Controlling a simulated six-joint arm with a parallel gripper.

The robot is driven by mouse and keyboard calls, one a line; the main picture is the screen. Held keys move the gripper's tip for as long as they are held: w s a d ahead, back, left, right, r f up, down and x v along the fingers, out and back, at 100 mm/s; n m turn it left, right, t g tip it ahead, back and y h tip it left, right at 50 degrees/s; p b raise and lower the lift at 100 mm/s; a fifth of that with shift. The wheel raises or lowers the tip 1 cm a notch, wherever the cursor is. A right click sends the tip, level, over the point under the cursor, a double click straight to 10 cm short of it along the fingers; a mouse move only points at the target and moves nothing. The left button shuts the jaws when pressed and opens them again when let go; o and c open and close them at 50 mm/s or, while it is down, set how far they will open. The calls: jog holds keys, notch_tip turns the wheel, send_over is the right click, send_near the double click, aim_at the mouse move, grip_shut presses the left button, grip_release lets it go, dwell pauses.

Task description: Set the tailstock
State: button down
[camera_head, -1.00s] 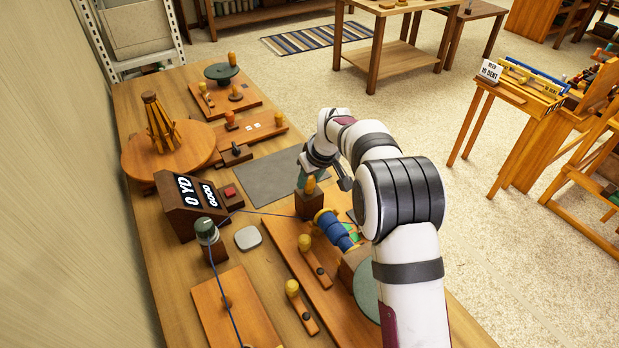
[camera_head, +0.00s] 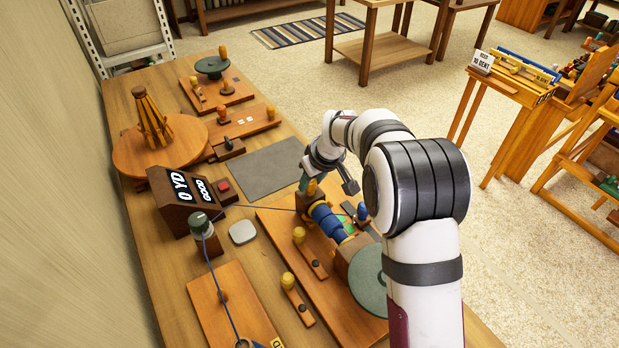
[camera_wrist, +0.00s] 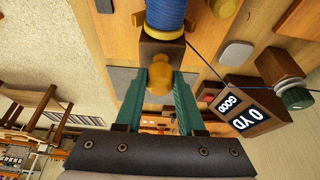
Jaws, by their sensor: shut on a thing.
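The tailstock is a dark wooden block (camera_head: 313,208) with a yellow knob (camera_head: 312,187), at the far end of the winder board (camera_head: 335,300). In the wrist view its block (camera_wrist: 160,47) stands right up against the end of the blue-wound bobbin (camera_wrist: 166,15), with no clear gap. The bobbin (camera_head: 325,220) lies between the tailstock and the headstock with the green wheel (camera_head: 368,280). My gripper (camera_wrist: 160,84) is shut on the yellow knob, one teal finger on each side. In the head view my gripper (camera_head: 308,184) partly covers the knob.
A blue thread runs from the bobbin to a post with a green-and-white cap (camera_head: 201,224). The counter box (camera_head: 185,203) reads 0 YD and GOOD. Yellow-knobbed levers (camera_head: 290,284) stand along the board. A bare grey mat (camera_head: 265,168) lies beyond the tailstock.

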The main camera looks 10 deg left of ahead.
jog(key=c, duration=0.5)
grip_release()
jog(key=shift+s+d, duration=0.1)
jog(key=v, duration=1.5)
jog(key=shift+d+r, duration=0.1)
jog(key=shift+r, duration=0.25)
jog(key=s+d+f+m+g, duration=0.1)
jog(key=s+d+m, duration=0.3)
jog(key=s, duration=0.7)
jog(key=s+d+f+m+g+h, duration=0.1)
jog(key=s+d+m, duration=0.4)
jog(key=s, duration=0.6)
jog(key=s+d+f+m+g, duration=0.1)
jog(key=s+d+f+m, duration=0.2)
jog(key=s, duration=0.8)
jog(key=shift+d+m, duration=0.95)
jog(key=shift+m, duration=0.35)
